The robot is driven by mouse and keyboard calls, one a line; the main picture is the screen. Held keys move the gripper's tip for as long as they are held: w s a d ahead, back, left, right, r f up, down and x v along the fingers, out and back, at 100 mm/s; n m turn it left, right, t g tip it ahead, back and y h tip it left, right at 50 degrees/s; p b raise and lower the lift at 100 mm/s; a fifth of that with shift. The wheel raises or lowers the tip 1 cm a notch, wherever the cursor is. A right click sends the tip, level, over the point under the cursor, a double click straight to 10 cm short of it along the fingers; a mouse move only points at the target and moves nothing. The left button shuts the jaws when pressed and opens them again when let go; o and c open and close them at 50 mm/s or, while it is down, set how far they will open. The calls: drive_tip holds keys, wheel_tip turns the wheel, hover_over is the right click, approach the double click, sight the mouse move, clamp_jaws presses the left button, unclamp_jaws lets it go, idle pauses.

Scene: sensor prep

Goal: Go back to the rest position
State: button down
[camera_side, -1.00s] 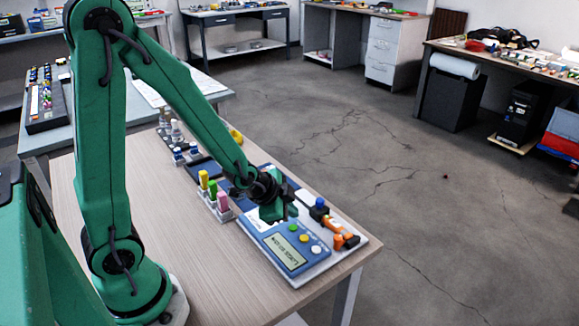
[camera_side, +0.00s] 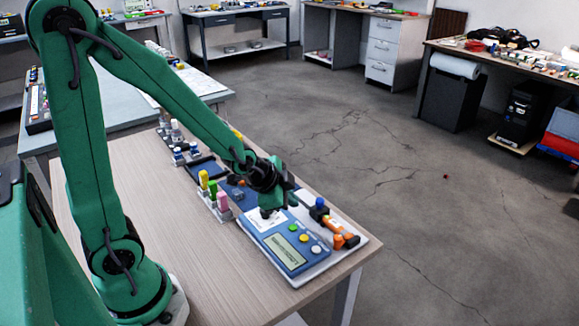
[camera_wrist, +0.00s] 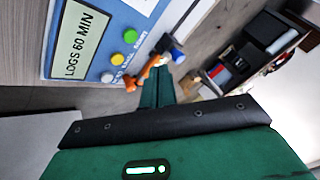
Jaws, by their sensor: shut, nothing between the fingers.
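My gripper (camera_side: 276,204) hangs above the back part of a blue instrument (camera_side: 262,240) on the wooden table. Its green fingers (camera_wrist: 157,85) are together and hold nothing. The instrument has a display (camera_side: 286,250), which reads "LOGS 60 MIN" in the wrist view (camera_wrist: 80,42). Yellow, green and white buttons sit beside the display. An orange and black part (camera_side: 340,234) and a blue-topped part (camera_side: 320,207) are at its right side. My arm reaches over from the left, bent at the elbow. Part of the instrument's back is hidden behind my gripper.
A rack with yellow, green and pink-capped items (camera_side: 213,195) stands left of the instrument. A dark tray (camera_side: 205,170) and small bottles (camera_side: 178,140) are farther back. The table's front left is bare. Other benches stand apart across the floor.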

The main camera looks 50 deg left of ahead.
drive_tip(key=shift+r, duration=0.1)
drive_tip(key=s+d+r+n+g, duration=0.1)
drive_tip(key=s+r+n, duration=0.7)
drive_tip(key=s+r, duration=0.6)
drive_tip(key=shift+s+r+g, duration=0.3)
drive_tip(key=shift+s+g, duration=0.1)
drive_tip(key=shift+s, duration=0.05)
idle(2.4)
